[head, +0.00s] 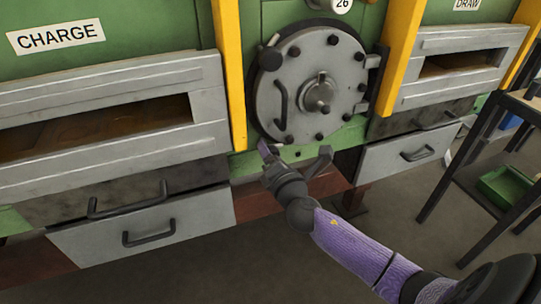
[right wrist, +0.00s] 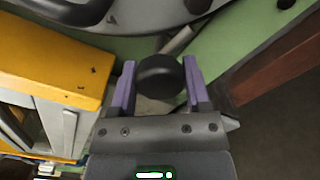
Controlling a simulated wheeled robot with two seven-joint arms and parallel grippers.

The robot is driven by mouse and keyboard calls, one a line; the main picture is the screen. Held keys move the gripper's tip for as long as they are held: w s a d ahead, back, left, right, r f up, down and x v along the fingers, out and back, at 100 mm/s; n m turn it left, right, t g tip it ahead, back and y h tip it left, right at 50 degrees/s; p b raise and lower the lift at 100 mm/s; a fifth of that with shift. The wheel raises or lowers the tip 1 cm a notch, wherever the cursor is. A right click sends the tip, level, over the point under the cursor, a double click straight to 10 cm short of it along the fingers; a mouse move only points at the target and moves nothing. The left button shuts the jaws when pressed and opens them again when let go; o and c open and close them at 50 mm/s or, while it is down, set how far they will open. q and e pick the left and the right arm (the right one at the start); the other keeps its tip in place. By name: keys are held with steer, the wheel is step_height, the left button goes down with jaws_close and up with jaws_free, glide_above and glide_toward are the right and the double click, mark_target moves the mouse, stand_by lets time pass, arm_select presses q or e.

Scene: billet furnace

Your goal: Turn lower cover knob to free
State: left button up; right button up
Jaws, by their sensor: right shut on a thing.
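A round grey furnace cover (head: 310,82) with dark bolts, a curved handle and a central hub is mounted on the green wall in the head view. My right gripper (head: 268,152) is at the cover's lower left edge, its purple fingers pointing up. In the right wrist view a round black knob (right wrist: 160,75) sits between the two purple fingers of my right gripper (right wrist: 158,88), which is shut on it. The knob is mostly hidden by the gripper in the head view. My left gripper is not in view.
Yellow posts (head: 228,75) flank the cover on both sides. Grey drawers with dark handles (head: 148,232) lie low at left and right. A dark-legged table (head: 480,150) stands at the right, with a green bin (head: 505,187) beneath. The floor in front is clear.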

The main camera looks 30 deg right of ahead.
steer(key=m, duration=0.4)
steer(key=shift+m, duration=0.3)
steer(key=m, duration=0.3)
steer(key=shift+m, duration=0.7)
steer(key=o, duration=1.3)
